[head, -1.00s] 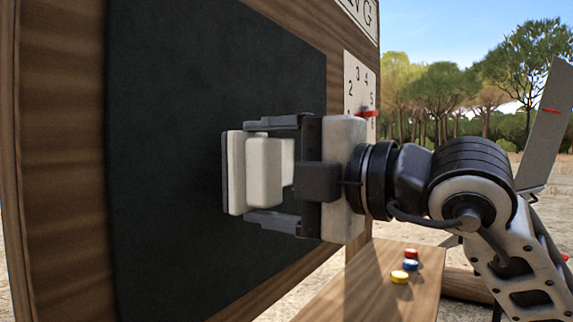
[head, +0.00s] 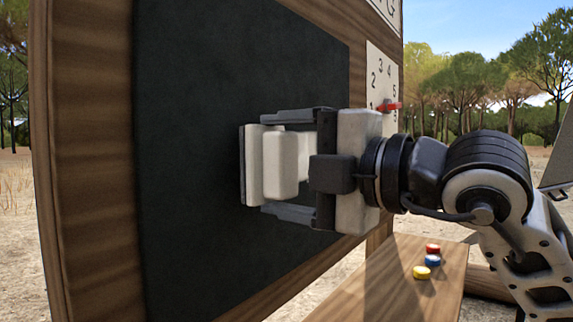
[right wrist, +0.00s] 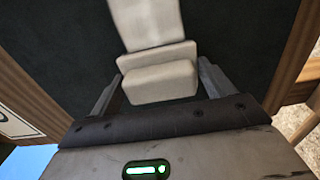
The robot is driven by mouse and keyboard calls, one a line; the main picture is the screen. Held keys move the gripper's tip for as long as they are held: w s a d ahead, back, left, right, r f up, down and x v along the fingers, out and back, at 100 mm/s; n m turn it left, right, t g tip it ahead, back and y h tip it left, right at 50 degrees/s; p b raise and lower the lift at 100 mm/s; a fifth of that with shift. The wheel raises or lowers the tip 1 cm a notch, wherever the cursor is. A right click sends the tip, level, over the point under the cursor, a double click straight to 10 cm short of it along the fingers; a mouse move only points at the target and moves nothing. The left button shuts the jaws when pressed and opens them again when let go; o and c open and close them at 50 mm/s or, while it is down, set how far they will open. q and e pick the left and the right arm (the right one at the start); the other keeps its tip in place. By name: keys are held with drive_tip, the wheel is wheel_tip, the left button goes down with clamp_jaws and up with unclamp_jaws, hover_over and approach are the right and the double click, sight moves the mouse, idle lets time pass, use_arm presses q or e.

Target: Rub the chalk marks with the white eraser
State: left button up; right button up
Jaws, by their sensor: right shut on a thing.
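The white eraser (head: 280,165) has a pale block handle and a dark pad on its left side, facing the blackboard (head: 200,100). It is upright, close against the board's middle; whether the pad touches cannot be told. My right gripper (head: 271,162) is shut on the handle, one finger above and one below. In the right wrist view the eraser (right wrist: 152,30) lies between the fingers (right wrist: 162,72) over the dark board. No chalk marks show on the visible board; the part behind the eraser and gripper is hidden. My left gripper is not in view.
A wooden frame (head: 90,150) surrounds the board. A numbered white dial plate (head: 382,75) with a red pointer (head: 389,106) is at its right.

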drive_tip(key=shift+w+a, duration=0.35)
drive_tip(key=shift+a, duration=0.2)
drive_tip(key=shift+w+d, duration=0.1)
drive_tip(key=shift+w+d, duration=0.95)
drive_tip(key=shift+w, duration=0.2)
drive_tip(key=shift+w+d+p, duration=2.25)
drive_tip(key=shift+w+d, duration=1.65)
drive_tip(key=shift+w, duration=1.7)
drive_tip(key=shift+s+a+p, duration=0.2)
drive_tip(key=shift+s+a, duration=1.45)
drive_tip(key=shift+s, duration=0.65)
drive_tip(key=shift+s+a+p, duration=0.25)
drive_tip(key=shift+s+a, duration=1.4)
drive_tip(key=shift+s, duration=0.6)
drive_tip(key=shift+s+a+p, duration=0.2)
drive_tip(key=shift+s+a, duration=1.45)
drive_tip(key=shift+s, duration=0.65)
